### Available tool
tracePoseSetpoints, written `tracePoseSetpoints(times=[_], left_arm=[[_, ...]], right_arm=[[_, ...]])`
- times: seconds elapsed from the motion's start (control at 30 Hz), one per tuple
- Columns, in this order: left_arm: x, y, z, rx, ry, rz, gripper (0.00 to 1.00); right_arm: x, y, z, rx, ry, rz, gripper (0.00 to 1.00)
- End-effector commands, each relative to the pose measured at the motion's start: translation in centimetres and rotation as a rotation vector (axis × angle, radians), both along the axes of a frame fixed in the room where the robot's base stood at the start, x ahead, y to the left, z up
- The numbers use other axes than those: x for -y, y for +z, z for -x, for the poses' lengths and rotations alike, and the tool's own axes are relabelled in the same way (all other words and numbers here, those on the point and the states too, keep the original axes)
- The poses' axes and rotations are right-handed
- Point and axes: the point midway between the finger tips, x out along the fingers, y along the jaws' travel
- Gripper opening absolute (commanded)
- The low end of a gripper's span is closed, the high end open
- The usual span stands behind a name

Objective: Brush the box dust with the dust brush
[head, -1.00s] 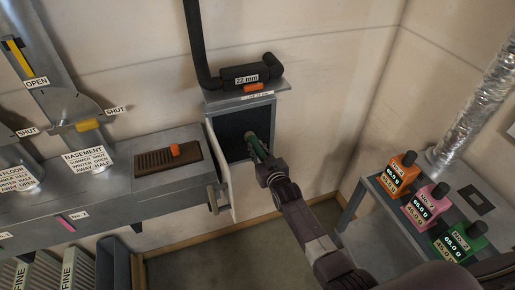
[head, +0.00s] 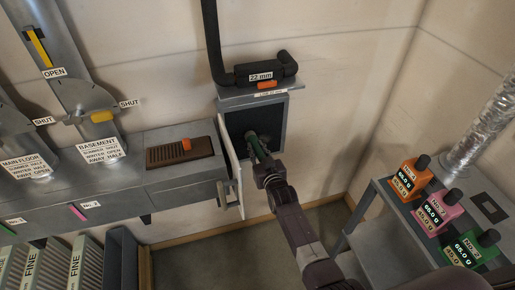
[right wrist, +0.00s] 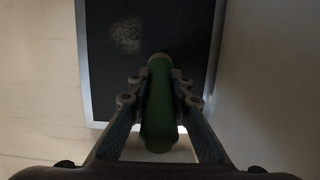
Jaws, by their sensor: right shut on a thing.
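The grey box (head: 284,125) on the wall stands open, its pale door (head: 231,180) swung out to the left. Its inside is dark. My right gripper (head: 262,158) is shut on the green handle of the dust brush (head: 254,143) and holds it at the box opening. In the right wrist view the brush (right wrist: 158,110) lies between the fingers, pointing at the dark back panel. A pale dust patch (right wrist: 128,36) shows on that panel, up and left of the brush tip. Whether the brush touches the panel I cannot tell. My left gripper is out of view.
A shelf with a black pipe fitting (head: 265,72) labelled 22 mm sits just above the box. A grey duct (head: 180,185) with a brown grille is on the left. A side table with orange, pink and green devices (head: 438,207) stands at right.

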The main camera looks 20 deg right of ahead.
Motion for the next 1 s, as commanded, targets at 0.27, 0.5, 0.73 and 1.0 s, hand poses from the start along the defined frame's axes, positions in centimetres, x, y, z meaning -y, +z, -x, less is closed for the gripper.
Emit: tracePoseSetpoints(times=[0.27,0.5,0.73,1.0], left_arm=[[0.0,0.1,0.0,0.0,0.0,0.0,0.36],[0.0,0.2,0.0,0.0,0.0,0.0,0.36],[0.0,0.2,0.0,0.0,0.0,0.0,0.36],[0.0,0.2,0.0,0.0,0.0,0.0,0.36]], right_arm=[[1.3,0.1,-0.1,0.002,0.0,0.003,0.0],[2.7,0.1,-0.1,0.002,-0.001,0.002,0.0],[4.0,0.1,-0.2,0.002,-0.001,0.001,0.0],[4.5,0.1,-0.2,0.002,0.0,0.0,0.0]])
